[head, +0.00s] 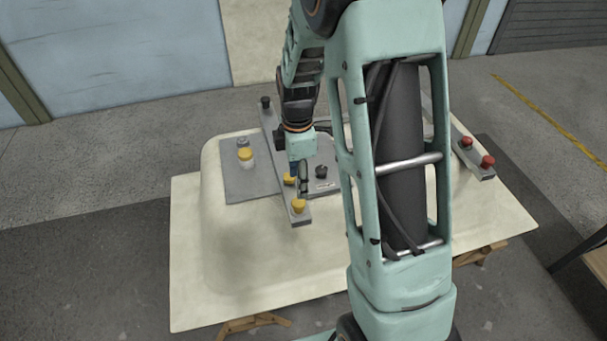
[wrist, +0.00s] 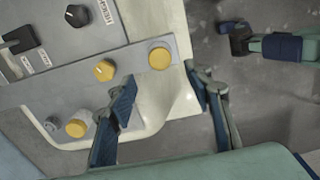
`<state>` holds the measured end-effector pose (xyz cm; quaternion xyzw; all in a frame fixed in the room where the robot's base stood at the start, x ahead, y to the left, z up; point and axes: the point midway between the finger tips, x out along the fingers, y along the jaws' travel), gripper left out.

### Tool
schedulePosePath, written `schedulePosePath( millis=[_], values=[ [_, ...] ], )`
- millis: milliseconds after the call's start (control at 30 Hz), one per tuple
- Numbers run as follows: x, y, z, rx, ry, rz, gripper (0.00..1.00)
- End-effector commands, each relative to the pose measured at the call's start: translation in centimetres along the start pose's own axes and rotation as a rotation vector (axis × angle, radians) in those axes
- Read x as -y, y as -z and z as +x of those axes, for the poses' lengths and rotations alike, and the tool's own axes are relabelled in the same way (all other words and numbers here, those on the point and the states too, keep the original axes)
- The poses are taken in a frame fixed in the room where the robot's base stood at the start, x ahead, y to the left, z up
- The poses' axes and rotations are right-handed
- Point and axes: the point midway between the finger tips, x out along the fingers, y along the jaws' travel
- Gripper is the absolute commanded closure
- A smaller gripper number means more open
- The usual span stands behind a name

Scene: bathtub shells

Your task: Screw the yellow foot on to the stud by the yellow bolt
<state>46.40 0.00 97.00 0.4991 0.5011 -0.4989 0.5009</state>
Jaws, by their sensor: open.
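A grey bar (head: 272,128) lies across the upturned cream shell (head: 235,240). A round yellow cap (head: 299,205), apparently the yellow foot, sits at its near end; it also shows in the wrist view (wrist: 160,56). A smaller yellow piece with a dark mark, apparently the yellow bolt (wrist: 104,70), is beside it on the bar and also shows in the head view (head: 290,180). The stud is not visible. My gripper (wrist: 160,76) is open and empty, its fingers either side of the cap in the picture. I cannot tell its height above it.
A grey plate (head: 233,184) carries a yellow-topped pale piece (head: 245,156), a grey piece (head: 242,142) and a black knob (head: 321,171). A second bar with red pieces (head: 487,161) is at the right. The shell's near side is clear.

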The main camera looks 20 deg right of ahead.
Motion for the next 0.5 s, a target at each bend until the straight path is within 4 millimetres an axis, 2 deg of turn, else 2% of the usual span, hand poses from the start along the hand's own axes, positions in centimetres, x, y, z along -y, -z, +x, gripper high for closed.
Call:
schedulePosePath(
  millis=[267,500],
  values=[
    [0.0,0.0,2.6,0.0,0.001,0.002,0.54],
    [0.0,-0.1,6.1,0.0,0.001,0.004,0.54]
  ],
)
